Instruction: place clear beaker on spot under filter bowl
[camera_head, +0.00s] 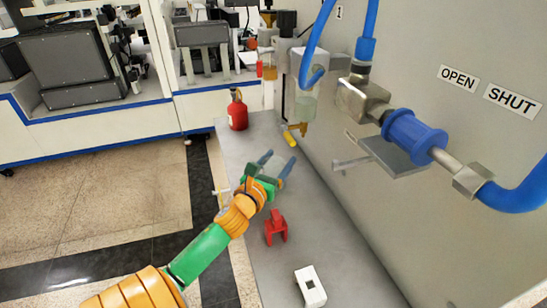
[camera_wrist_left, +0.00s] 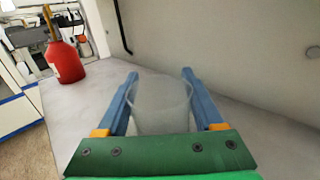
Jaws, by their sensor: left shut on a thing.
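The clear beaker (camera_wrist_left: 160,108) stands between the two blue fingers of my left gripper (camera_wrist_left: 160,76) in the left wrist view, and the gripper is shut on it. In the head view my left gripper (camera_head: 277,160) is over the grey bench, and the beaker shows only faintly there. The filter bowl (camera_head: 306,106) is a clear cup hanging on the wall unit, beyond and slightly right of the gripper. A yellow-handled drain valve (camera_head: 291,138) is below it. I cannot make out a marked spot under the bowl. My right gripper is not in view.
A red bottle (camera_head: 238,112) stands at the bench's far left corner. A red bracket (camera_head: 276,228) and a white block (camera_head: 310,286) lie nearer on the grey bench (camera_head: 335,270). A blue valve (camera_head: 412,137) with a metal plate juts from the right wall.

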